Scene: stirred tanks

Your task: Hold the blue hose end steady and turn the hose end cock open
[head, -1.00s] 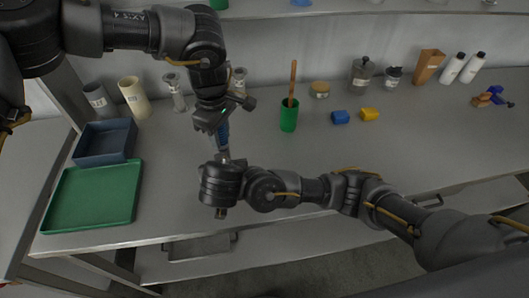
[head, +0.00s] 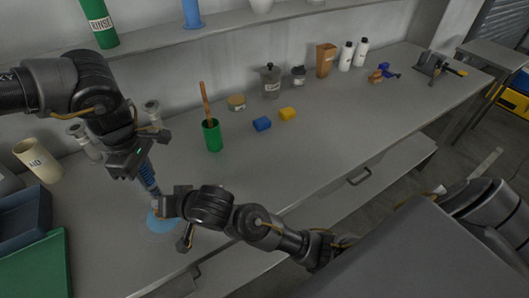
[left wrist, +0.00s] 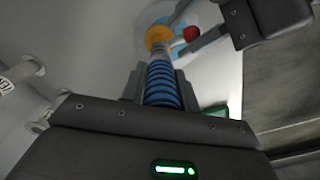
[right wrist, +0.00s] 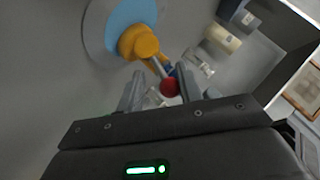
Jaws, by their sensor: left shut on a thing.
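My left gripper (head: 141,166) is shut on the ribbed blue hose end (head: 150,178). The hose also shows between the fingers in the left wrist view (left wrist: 162,85). At its end is a yellow-orange cock body (left wrist: 157,37) with a metal lever tipped by a red knob (left wrist: 190,33). My right gripper (right wrist: 155,88) is open, its fingers on either side of the red knob (right wrist: 170,87). The knob sits nearer the finger at the right of that view; I cannot tell if they touch. Beyond the cock is a round blue patch (head: 160,222) on the bench.
A green cup with a wooden stick (head: 212,137), a blue block (head: 262,124) and a yellow block (head: 288,114) stand on the bench (head: 330,130). A beige cylinder (head: 38,160) and a green tray (head: 35,268) are at left. The front middle of the bench is clear.

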